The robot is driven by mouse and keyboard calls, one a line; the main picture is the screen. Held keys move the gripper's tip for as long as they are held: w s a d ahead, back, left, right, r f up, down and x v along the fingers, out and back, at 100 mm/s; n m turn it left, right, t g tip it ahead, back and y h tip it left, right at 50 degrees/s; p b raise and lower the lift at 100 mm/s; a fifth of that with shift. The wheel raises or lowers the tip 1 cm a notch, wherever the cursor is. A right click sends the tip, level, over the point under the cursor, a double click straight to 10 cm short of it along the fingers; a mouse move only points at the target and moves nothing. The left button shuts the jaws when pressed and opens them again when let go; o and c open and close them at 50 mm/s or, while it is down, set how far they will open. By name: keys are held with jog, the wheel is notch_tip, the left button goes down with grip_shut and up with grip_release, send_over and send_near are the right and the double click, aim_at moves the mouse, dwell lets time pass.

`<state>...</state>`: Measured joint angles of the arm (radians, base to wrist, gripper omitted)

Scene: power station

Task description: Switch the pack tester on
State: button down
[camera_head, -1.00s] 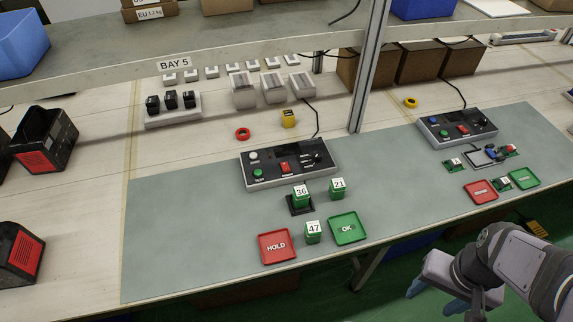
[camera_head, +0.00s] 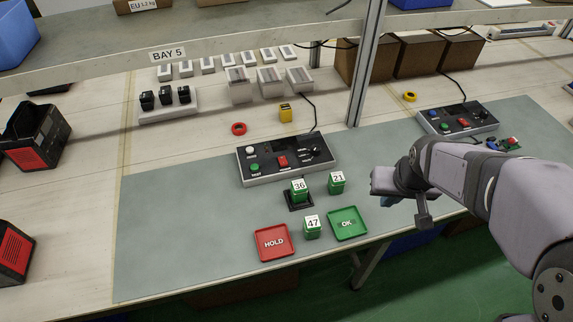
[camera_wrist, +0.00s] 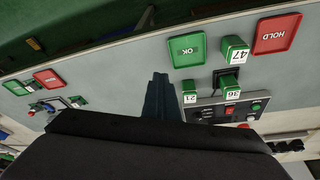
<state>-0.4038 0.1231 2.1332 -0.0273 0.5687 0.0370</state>
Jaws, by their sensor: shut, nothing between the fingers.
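The pack tester (camera_head: 245,170) is the dark grey panel with a pale rim in the middle of the bench. It has a red switch (camera_head: 282,161), a green TEST button (camera_head: 255,167), a white button and a dark display. It shows upside down in the wrist view (camera_wrist: 208,106), with its red switch (camera_wrist: 229,110) visible. My gripper (camera_head: 386,199) is over the bench to the right of the tester and the green packs, touching nothing that I can see. Its fingers (camera_wrist: 160,84) are together and empty in the wrist view. My wrist partly hides them in the head view.
Green packs 36 (camera_head: 298,194), 21 (camera_head: 337,185) and 47 (camera_head: 312,231) stand in front of the tester, with pack 36 in a black holder. The red HOLD tray (camera_head: 263,254) and green OK tray (camera_head: 337,234) lie nearer. A shelf post (camera_head: 367,70) rises behind.

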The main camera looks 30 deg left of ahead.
jog(key=w+a+r+n+t+y+b, duration=0.1)
jog(key=a+n+y, duration=0.1)
jog(key=a, duration=1.1)
jog(key=w+a+r+n+y+b, duration=0.1)
jog(key=a+n+y, duration=0.1)
jog(key=a, duration=1.1)
jog(key=shift+a+n+t+b, duration=0.2)
jog(key=shift+n+t+b, duration=0.1)
jog(key=shift+t+b, duration=0.1)
jog(key=shift+w, duration=0.15)
jog(key=p, duration=0.2)
send_over(284, 162)
jog(key=s+d, duration=0.2)
notch_tip(284, 162, down, 7)
jog(key=shift+w+a+f, duration=0.1)
jog(key=shift+w+f, duration=0.05)
jog(key=shift+f, duration=0.05)
notch_tip(284, 162, down, 3)
jog(key=shift+f+p, duration=0.1)
jog(key=shift+p, duration=0.4)
jog(key=shift+f, duration=0.65)
